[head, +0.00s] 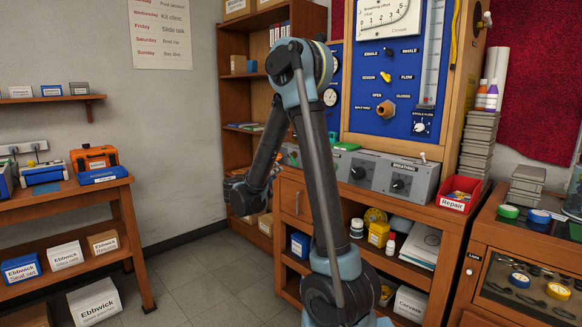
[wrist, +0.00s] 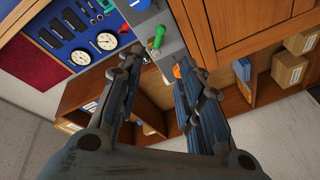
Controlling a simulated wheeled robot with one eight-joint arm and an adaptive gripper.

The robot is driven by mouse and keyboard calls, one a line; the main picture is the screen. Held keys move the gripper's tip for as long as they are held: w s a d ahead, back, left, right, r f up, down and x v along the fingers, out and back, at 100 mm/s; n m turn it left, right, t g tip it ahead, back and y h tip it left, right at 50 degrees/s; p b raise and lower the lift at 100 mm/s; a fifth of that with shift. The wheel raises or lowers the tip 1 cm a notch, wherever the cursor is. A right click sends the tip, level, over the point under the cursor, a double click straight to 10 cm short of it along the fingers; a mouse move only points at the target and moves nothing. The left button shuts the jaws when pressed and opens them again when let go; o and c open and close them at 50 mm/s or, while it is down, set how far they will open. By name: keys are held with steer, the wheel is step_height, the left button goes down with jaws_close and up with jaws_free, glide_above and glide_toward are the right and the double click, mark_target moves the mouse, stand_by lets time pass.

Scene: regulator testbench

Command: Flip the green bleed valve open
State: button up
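A green lever-like handle, which looks like the bleed valve (wrist: 157,38), shows in the wrist view beside a grey box, just beyond my fingertips. In the head view my gripper is low at the left end of the bench, partly hidden by my arm.
The grey control box (head: 397,178) sits on the wooden bench under the blue gauge panel (head: 393,104). A red repair bin (head: 459,194) stands to the right. Bare floor (head: 205,275) lies left of the bench.

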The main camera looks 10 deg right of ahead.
steer(key=x, duration=1.6)
steer(key=shift+w, duration=0.15)
steer(key=shift+d, duration=0.1)
